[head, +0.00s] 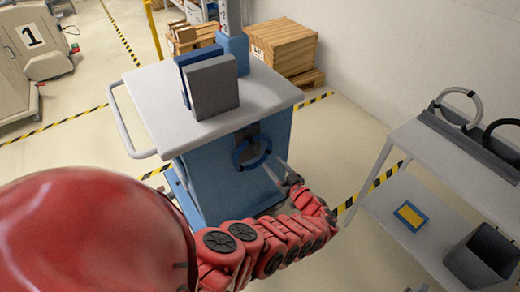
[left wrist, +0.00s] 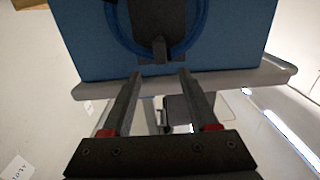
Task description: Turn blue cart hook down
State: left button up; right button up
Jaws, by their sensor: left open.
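The blue cart (head: 215,180) has a light grey top and stands in the middle of the head view. On its side is a dark plate (head: 243,135) with a blue ring (head: 238,158) around it. In the left wrist view the dark plate (left wrist: 160,18) has a short dark hook piece (left wrist: 160,50) at its end, crossing the blue ring (left wrist: 113,28). My left gripper (head: 272,166) is open and empty, close to the ring. In the left wrist view its fingertips (left wrist: 160,74) lie either side of the hook piece's line, apparently short of it. My right gripper is out of view.
A grey box (head: 212,88) stands upright on the cart top, which has a handle (head: 128,125) on the left. At right, a grey shelf cart (head: 425,150) carries rings, a blue-yellow item (head: 411,215) and a dark bin (head: 482,258). Wooden crates (head: 285,45) stand behind.

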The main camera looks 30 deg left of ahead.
aim_at(259, 148)
pick_arm(q)
jog(key=b+x, duration=0.2)
jog(key=x, duration=0.6)
jog(key=shift+a+f, duration=0.1)
jog(key=shift+a, duration=0.15)
jog(key=shift+w+a+b, duration=0.3)
jog(key=shift+a+b, duration=0.05)
jog(key=shift+a, duration=0.2)
grip_shut()
